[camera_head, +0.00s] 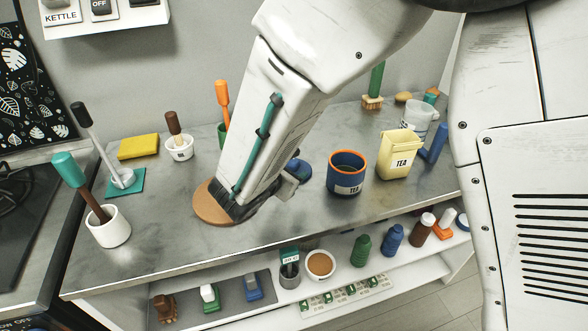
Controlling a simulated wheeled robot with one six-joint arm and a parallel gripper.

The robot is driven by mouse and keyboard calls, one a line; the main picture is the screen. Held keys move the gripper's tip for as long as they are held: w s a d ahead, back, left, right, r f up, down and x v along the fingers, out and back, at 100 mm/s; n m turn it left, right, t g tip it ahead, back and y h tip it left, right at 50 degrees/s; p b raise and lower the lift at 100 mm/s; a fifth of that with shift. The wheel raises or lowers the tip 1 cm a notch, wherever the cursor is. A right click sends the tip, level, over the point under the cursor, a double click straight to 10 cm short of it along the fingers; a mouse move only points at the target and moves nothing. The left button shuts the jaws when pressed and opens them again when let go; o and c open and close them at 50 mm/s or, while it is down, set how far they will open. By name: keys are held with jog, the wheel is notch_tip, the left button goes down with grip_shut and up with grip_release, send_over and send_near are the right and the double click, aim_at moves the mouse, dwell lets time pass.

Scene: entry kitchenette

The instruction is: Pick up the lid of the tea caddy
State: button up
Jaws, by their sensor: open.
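A round blue caddy (347,176) with an orange rim and a TEA label stands right of my arm. Its top is open and its inside looks dark. A pale yellow square canister (399,158), also labelled TEA, stands to its right. I cannot make out a lid for certain. A small blue rounded piece (299,169) shows beside my wrist, mostly hidden; I cannot tell what it is. My gripper (232,209) is dark and open, low over a round cork mat (207,211). My arm hides its fingertips and part of the mat.
A white pot with a teal-handled tool (108,232), a yellow sponge (138,147) and a small white pot (179,148) stand left. A clear jug (417,126) and blue cylinder (435,143) stand right. The counter's front strip (165,259) is bare; a filled shelf (235,314) lies below.

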aim_at(292, 164)
jog(key=shift+a+f+n, duration=0.4)
jog(key=shift+a+f, duration=0.1)
jog(key=shift+a, duration=0.15)
jog(key=shift+w+f+y, duration=0.3)
jog(key=x, duration=0.7)
jog(key=shift+w+a+r, duration=0.2)
jog(key=shift+w+a, duration=0.05)
jog(key=c, duration=1.1)
